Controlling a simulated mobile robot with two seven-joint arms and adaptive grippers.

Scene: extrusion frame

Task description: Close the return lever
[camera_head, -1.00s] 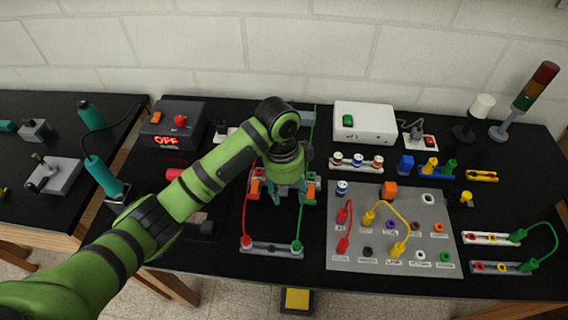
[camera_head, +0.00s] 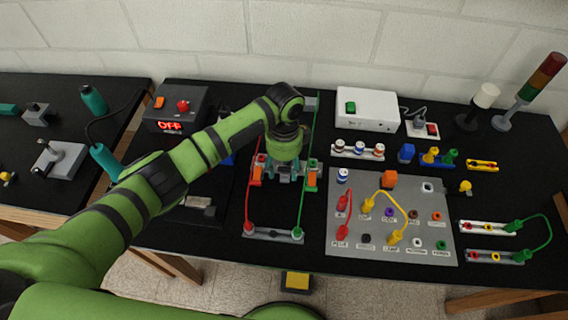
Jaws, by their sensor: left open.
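Two connectors with orange levers stand on the black table in the head view. The left one (camera_head: 257,171) has a red wire and the right one (camera_head: 312,174) has a green wire. I cannot tell from the picture which is the return lever, or how far each lever is tilted. My left gripper (camera_head: 287,171) points down between the two connectors, open, with nothing seen in its fingers. Its wrist hides part of the area behind. My right gripper is not in view.
Both wires run to a grey terminal strip (camera_head: 274,234) in front. A grey panel (camera_head: 372,246) with coloured sockets and leads lies to the right. A white box (camera_head: 367,110) stands behind it. A dark OFF display box (camera_head: 176,108) stands at back left.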

